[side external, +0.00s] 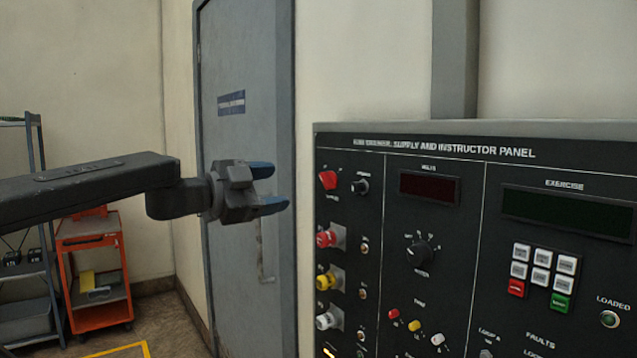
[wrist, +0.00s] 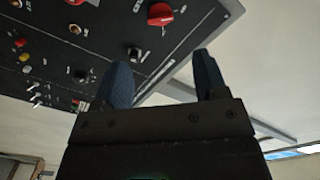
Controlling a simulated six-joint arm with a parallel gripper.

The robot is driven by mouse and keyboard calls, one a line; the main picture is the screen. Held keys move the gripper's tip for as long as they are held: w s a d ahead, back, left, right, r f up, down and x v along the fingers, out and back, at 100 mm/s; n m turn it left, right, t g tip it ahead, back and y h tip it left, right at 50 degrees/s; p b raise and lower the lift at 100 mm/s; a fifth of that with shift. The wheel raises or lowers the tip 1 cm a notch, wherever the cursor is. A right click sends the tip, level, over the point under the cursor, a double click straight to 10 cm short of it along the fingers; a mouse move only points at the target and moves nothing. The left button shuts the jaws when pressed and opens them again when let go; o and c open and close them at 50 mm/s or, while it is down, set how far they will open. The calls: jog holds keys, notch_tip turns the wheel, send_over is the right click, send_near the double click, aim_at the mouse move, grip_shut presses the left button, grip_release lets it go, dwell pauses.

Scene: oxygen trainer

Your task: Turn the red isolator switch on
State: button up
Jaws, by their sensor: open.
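The red isolator switch (side external: 328,180) is a red rotary knob at the upper left of the black instructor panel (side external: 420,300). In the wrist view the red knob (wrist: 160,14) shows at the top, beyond the fingers. My gripper (side external: 276,187) is open and empty, with blue fingertips pointing at the panel. It is left of the panel, apart from it, at about the height of the red knob. In the wrist view the two fingers (wrist: 165,85) stand apart with nothing between them. The knob's on and off marks are too small to read.
A black knob (side external: 360,186) sits just right of the red one. Red (side external: 326,239), yellow (side external: 325,281) and white (side external: 325,320) connectors sit below it. A selector dial (side external: 418,253) and keypad (side external: 541,273) are further right. A grey door (side external: 245,130) stands behind my gripper.

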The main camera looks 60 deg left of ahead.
aim_at(323, 181)
jog(key=w, duration=1)
jog(key=shift+w, duration=0.25)
jog(key=shift+c, duration=0.3)
jog(key=c, duration=0.9)
jog(key=shift+o, duration=0.2)
